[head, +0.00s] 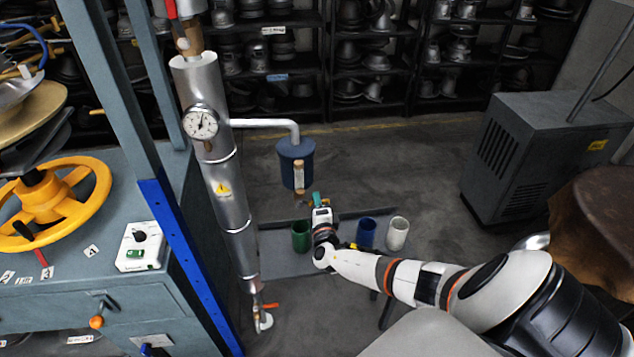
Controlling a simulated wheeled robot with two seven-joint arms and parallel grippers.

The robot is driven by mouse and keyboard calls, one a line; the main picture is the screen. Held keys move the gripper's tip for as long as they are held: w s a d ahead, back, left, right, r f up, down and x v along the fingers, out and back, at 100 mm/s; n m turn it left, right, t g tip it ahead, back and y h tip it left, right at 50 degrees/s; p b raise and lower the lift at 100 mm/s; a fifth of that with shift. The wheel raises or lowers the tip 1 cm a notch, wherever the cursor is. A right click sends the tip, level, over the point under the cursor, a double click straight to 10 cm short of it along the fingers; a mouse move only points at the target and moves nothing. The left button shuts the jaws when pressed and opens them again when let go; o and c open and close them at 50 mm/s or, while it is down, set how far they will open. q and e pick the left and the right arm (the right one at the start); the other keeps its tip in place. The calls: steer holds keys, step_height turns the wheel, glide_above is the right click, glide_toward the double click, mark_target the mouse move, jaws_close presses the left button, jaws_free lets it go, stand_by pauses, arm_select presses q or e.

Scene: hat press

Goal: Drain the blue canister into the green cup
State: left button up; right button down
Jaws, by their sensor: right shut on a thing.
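The blue canister (290,158) hangs at the end of a white pipe, with a light-brown cylindrical piece (299,175) on its front and a small drain valve (302,201) below. The green cup (300,238) stands on a low grey bench, roughly under the valve. My right gripper (317,201) is beside the valve, above and right of the green cup. It is shut on a small teal piece, which looks like the valve's lever; the fingers partly hide it. No liquid is visible. My left gripper is out of view.
A blue cup (366,232) and a white cup (398,233) stand to the right on the bench (274,262), beyond my right arm. A silver column with a gauge (201,122) stands left of the canister. A grey cabinet (540,150) is at the right.

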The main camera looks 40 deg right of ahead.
steer(key=c, duration=1.4)
jaws_free()
steer(key=shift+o, duration=0.2)
steer(key=v, duration=1.2)
steer(key=shift+s, duration=0.1)
steer(key=s+f+m+g+y+b, duration=0.1)
steer(key=s+f+m+g, duration=0.35)
steer(key=f+m, duration=0.4)
steer(key=s+f+m+g+y+b, duration=0.1)
steer(key=s+f+m+g, duration=0.3)
steer(key=f, duration=0.8)
steer(key=s+a+f+m+g+y+b, duration=0.1)
steer(key=s+a+f+m+y, duration=0.1)
steer(key=s+f+m, duration=0.5)
steer(key=s+a+f+m+g+y+b, duration=0.1)
steer(key=s+a+f+m+g, duration=0.15)
steer(key=s+f+m, duration=0.4)
steer(key=s+a+f+m+y, duration=0.1)
steer(key=s+a+f+m, duration=0.2)
steer(key=s+m, duration=0.3)
steer(key=s+a+f+m+g+y+b, duration=0.1)
steer(key=s+a+f+m+y, duration=0.1)
steer(key=s+a+m, duration=0.3)
steer(key=s+a+f+m+g+y, duration=0.1)
steer(key=s+a+f+m, duration=0.2)
steer(key=s+m, duration=0.4)
steer(key=shift+a+f+m+y+b, duration=0.3)
steer(key=shift+a+m+b, duration=0.15)
steer(key=shift+m, duration=0.25)
